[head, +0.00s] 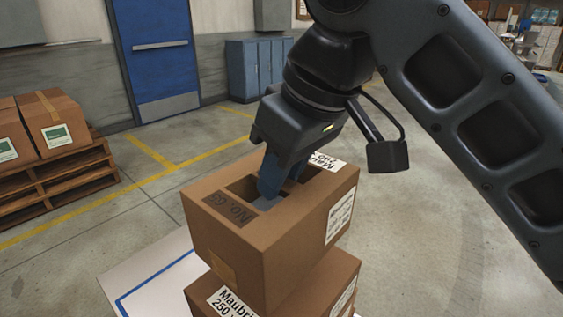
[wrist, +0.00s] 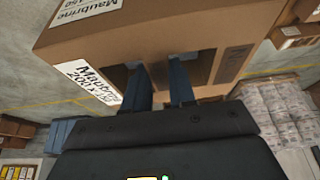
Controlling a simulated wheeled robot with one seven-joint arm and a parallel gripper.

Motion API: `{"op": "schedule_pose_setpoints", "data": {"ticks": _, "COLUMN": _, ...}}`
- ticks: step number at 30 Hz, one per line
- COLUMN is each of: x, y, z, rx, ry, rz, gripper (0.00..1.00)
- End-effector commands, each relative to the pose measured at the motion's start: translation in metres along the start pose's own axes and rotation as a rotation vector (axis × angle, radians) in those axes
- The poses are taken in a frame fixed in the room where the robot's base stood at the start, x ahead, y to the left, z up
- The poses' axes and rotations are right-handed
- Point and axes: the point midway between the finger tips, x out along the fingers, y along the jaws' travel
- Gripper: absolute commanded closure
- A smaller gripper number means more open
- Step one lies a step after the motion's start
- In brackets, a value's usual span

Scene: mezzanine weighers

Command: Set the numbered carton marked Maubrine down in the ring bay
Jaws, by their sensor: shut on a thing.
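My gripper (head: 272,188) is shut on a brown carton (head: 232,238), with its blue fingers in the openings of the carton's top. A "No." marking shows on that top, its number hard to read. A white label on the top edge reads "Maubrine", and the wrist view also shows my gripper (wrist: 161,84) at the carton (wrist: 210,30) with Maubrine labels. Directly below, in the head view, is a second carton (head: 281,300) with a label starting "Maubri". I cannot tell whether the two cartons touch. No ring bay can be made out.
A white surface with a blue line (head: 165,275) lies beneath the cartons at lower left. Cartons (head: 52,122) stand on a wooden pallet (head: 62,178) at left. A blue door (head: 158,55) and blue lockers (head: 257,68) are behind. Floor at right is clear.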

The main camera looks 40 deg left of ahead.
Motion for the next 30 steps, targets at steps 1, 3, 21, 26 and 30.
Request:
{"op": "schedule_pose_setpoints", "data": {"ticks": 1, "x": 0.004, "y": 0.000, "z": 0.002, "rx": 0.000, "ry": 0.001, "rz": 0.000, "gripper": 1.00}}
{"op": "schedule_pose_setpoints", "data": {"ticks": 3, "x": 0.008, "y": 0.000, "z": 0.003, "rx": 0.000, "ry": 0.001, "rz": 0.000, "gripper": 1.00}}
{"op": "schedule_pose_setpoints", "data": {"ticks": 21, "x": 0.043, "y": 0.000, "z": 0.018, "rx": 0.000, "ry": 0.001, "rz": 0.000, "gripper": 1.00}}
{"op": "schedule_pose_setpoints", "data": {"ticks": 26, "x": 0.052, "y": 0.000, "z": 0.022, "rx": 0.000, "ry": 0.001, "rz": 0.000, "gripper": 1.00}}
{"op": "schedule_pose_setpoints", "data": {"ticks": 30, "x": 0.060, "y": 0.000, "z": 0.025, "rx": -0.001, "ry": 0.001, "rz": 0.001, "gripper": 1.00}}
